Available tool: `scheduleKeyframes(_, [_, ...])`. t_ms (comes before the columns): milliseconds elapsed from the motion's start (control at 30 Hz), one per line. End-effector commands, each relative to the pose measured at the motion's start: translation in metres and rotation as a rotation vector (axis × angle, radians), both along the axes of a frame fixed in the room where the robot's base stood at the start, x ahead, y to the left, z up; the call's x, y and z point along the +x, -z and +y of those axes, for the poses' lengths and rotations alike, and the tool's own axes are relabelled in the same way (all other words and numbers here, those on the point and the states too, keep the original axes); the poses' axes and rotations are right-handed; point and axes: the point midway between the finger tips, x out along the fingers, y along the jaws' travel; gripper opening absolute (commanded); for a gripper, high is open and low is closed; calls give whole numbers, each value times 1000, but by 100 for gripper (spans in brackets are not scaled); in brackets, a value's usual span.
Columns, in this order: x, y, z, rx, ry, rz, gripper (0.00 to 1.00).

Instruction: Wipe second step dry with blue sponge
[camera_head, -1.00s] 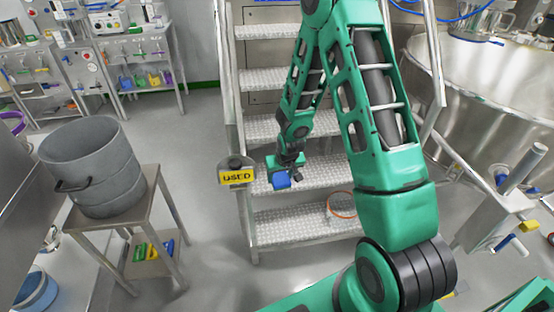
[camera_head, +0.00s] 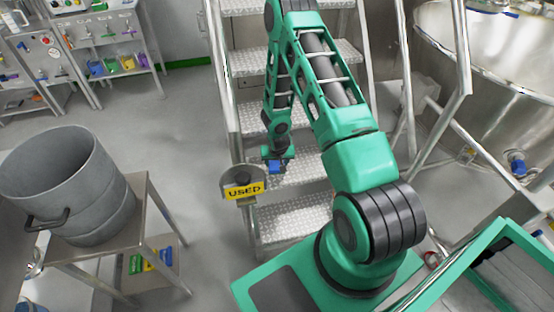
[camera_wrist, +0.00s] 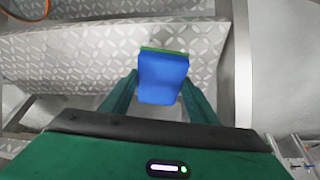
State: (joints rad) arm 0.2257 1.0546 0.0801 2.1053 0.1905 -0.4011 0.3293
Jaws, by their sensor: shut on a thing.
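My gripper (camera_head: 277,161) is shut on a blue sponge (camera_head: 275,167), over the left part of the steps. In the wrist view the sponge (camera_wrist: 163,78) sits between the two green fingers, with a thin green layer along its far edge. The second step (camera_head: 308,172) from the bottom is patterned metal, just right of the sponge in the head view. Patterned tread lies below the sponge in the wrist view. I cannot tell whether the sponge touches it. No water shows clearly on the tread.
A yellow "USED" sign (camera_head: 244,190) is at the stair's left side, close to my gripper. The lowest step (camera_head: 290,222) is below. Metal rails flank the stair. A grey drum (camera_head: 70,185) stands on a stand at left. An orange loop (camera_wrist: 32,12) shows in the wrist view.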

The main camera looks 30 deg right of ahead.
Motion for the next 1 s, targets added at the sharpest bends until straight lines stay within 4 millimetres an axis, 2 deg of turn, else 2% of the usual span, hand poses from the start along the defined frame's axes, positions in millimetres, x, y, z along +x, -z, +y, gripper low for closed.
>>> scheduleKeyframes(233, [-5,20,-15,-1,21,1,36])
scheduleKeyframes(833, [-6,77,-20,0,24,2,36])
scheduleKeyframes(900, [-5,70,-24,-1,20,1,33])
scheduleKeyframes(1000, [-5,72,-31,-2,18,2,33])
